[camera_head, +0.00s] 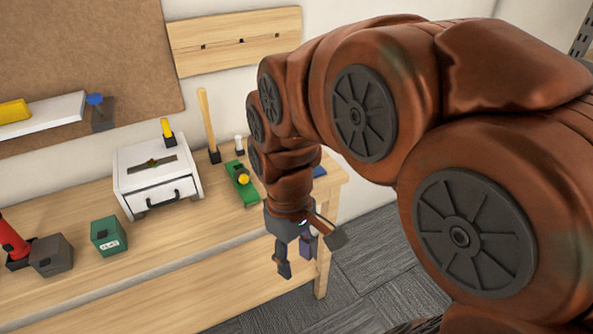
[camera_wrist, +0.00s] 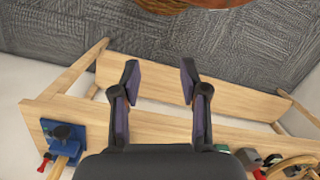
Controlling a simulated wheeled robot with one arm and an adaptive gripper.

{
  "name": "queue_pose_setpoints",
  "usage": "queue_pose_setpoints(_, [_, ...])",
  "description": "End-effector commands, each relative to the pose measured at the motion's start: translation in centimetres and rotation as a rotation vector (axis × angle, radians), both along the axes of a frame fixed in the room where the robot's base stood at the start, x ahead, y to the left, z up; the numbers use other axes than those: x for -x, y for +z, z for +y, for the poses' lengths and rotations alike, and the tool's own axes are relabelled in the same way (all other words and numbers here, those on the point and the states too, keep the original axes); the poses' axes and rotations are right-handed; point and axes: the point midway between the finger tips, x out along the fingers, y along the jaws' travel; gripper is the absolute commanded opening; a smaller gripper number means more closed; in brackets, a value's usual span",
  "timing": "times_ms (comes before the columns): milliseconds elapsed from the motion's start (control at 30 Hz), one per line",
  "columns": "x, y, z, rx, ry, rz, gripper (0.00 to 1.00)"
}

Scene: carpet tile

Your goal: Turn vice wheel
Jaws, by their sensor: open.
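My gripper (camera_head: 296,258) is open and empty, pointing down just off the bench's front edge near its right end. In the wrist view its two dark fingers (camera_wrist: 159,78) are spread with bench wood and carpet behind them. A blue vice-like tool (camera_wrist: 66,138) with a dark round part and a wooden bar is at the bench end, at the lower left of the wrist view. In the head view only a blue bit (camera_head: 318,171) shows beside my arm. A tan round, wheel-like piece (camera_wrist: 293,168) is cut off at the lower right of the wrist view. My gripper touches neither.
The wooden bench (camera_head: 180,235) holds a white drawer box (camera_head: 157,180), a green tool with a yellow knob (camera_head: 241,186), a green box (camera_head: 108,235), a dark grey block (camera_head: 51,256) and a red tool (camera_head: 13,240). Grey carpet (camera_head: 385,255) is clear to the right.

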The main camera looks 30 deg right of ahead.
Motion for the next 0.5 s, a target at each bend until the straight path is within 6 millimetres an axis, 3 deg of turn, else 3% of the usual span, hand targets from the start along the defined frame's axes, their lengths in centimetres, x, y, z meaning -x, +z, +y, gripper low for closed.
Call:
queue_pose_setpoints(100, [-3.9, 0.6, -1.3, -0.017, 0.112, -0.009, 0.44])
queue_pose_setpoints(500, [-15.5, 0.9, -7.3, -0.064, 0.515, -0.047, 0.44])
